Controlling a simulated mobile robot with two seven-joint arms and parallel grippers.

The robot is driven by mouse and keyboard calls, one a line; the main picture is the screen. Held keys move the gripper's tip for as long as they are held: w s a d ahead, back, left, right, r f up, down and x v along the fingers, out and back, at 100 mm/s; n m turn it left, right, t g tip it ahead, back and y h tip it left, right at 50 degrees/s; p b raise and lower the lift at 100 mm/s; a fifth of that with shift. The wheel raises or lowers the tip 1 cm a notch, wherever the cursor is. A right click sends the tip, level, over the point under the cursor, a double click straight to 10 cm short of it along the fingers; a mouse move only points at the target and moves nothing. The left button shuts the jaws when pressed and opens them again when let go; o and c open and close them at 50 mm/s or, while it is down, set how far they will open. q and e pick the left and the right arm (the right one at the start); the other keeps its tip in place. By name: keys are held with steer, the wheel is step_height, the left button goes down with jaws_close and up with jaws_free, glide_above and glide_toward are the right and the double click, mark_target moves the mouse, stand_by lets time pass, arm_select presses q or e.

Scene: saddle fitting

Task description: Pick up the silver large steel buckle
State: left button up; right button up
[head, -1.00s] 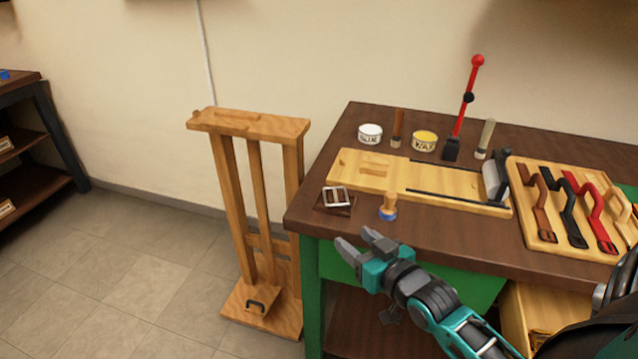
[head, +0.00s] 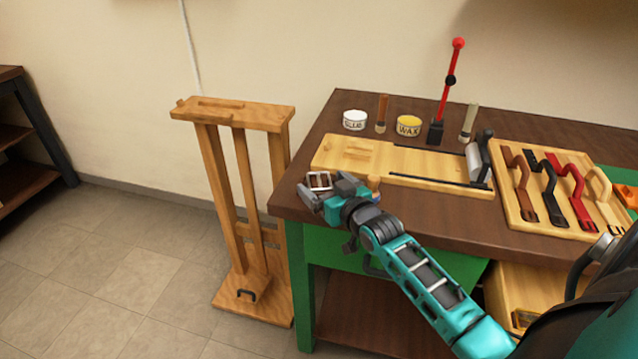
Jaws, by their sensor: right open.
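The silver steel buckle (head: 319,181) lies near the left front corner of the dark wooden bench, partly hidden by my right gripper. My right gripper (head: 322,193) is open at the buckle, with its fingers pointing left and away from me. I cannot tell whether the fingers touch the buckle. My left gripper is not in view.
A wooden-handled tool (head: 374,184) stands close behind my right gripper. A wooden board (head: 420,164) lies behind it, with tins, brushes and a red-handled lever press (head: 445,95) farther back. Coloured straps (head: 570,185) lie on a tray at right. A wooden stand (head: 240,200) is left of the bench.

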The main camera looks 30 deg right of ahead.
steer(key=shift+w, duration=0.35)
steer(key=shift+c, duration=0.8)
steer(key=c, duration=1.2)
steer(key=shift+c, duration=0.2)
